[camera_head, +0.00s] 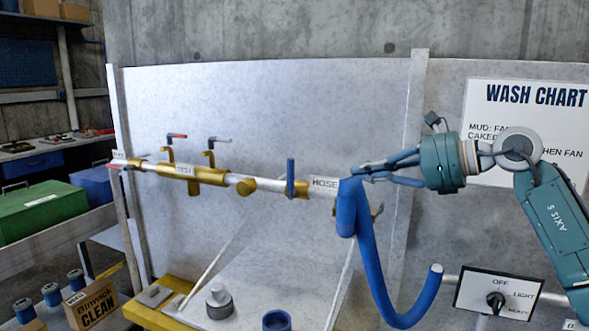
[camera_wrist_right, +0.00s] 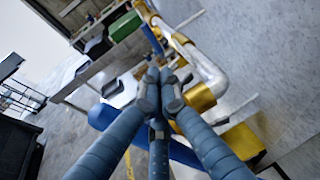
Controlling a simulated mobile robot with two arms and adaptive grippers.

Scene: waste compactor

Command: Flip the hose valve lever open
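The pipe's HOSE label (camera_head: 325,183) sits just left of the top of a thick blue hose (camera_head: 372,262). A blue upright lever (camera_head: 290,178) crosses the pipe left of this label. In the right wrist view a blue upright piece (camera_wrist_right: 152,40) shows beyond the fingertips. My right gripper (camera_head: 354,172) is by the hose top, to the right of the blue lever and apart from it. Its fingers converge with tips together in the right wrist view (camera_wrist_right: 158,88), and nothing shows between them. The fingers hide part of the fitting behind. My left gripper is out of view.
A brass TEST valve (camera_head: 185,170) and two small levers (camera_head: 177,136) sit farther left on the pipe. A dial box (camera_head: 498,291) is at lower right. A grey-capped fitting (camera_head: 219,300) stands on the bench below. The panel above the pipe is clear.

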